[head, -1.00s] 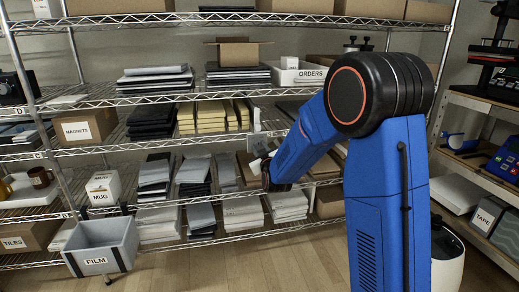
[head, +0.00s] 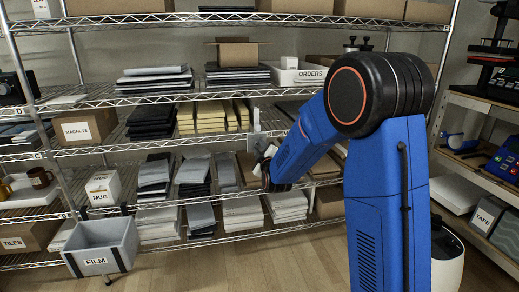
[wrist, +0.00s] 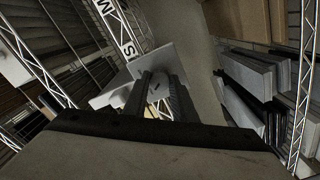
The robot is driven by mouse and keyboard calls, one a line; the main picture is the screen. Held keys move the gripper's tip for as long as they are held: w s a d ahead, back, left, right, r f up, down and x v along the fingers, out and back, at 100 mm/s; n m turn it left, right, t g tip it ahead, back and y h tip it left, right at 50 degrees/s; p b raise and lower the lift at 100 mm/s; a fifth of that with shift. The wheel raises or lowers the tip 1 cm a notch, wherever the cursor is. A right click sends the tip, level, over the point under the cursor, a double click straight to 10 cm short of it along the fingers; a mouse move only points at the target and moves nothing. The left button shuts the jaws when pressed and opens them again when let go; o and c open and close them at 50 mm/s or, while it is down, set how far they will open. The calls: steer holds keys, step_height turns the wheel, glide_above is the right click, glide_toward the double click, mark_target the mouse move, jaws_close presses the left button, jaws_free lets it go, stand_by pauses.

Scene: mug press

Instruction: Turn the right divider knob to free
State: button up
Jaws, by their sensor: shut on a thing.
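In the wrist view, the two dark fingers of my gripper (wrist: 160,98) reach to a pale grey divider plate (wrist: 135,98) at the shelf edge. They are shut on a small knob on the plate. The fingers mostly hide the knob, so its exact angle cannot be told. In the head view, the upright pale divider (head: 256,119) shows at the middle shelf, just right of the tan stacks. My gripper (head: 264,152) is there too, small and partly hidden behind my blue arm.
Wire shelf posts (wrist: 36,65) run close on both sides in the wrist view. Packed stock (wrist: 250,80) lies to the right there. In the head view, tan stacks (head: 208,117) stand left of the divider, and a grey FILM bin (head: 101,246) hangs low at left.

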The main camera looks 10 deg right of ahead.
stand_by(0.3)
steer(key=o, duration=1)
steer(key=shift+o, duration=0.2)
steer(key=shift+s, duration=0.15)
steer(key=s, duration=1.7)
steer(key=shift+s, duration=0.1)
steer(key=s+d+m+g, duration=0.2)
steer(key=s+m+g, duration=0.1)
steer(key=s, duration=1)
steer(key=s+d+f+m+g, duration=0.1)
steer(key=s+m+g, duration=0.3)
steer(key=s, duration=0.8)
steer(key=s+d+f+m+g, duration=0.1)
steer(key=s+d+m+g, duration=0.2)
steer(key=s, duration=1)
steer(key=m+g, duration=0.1)
steer(key=g, duration=0.2)
steer(key=shift+s+d, duration=0.3)
steer(key=shift+s, duration=0.05)
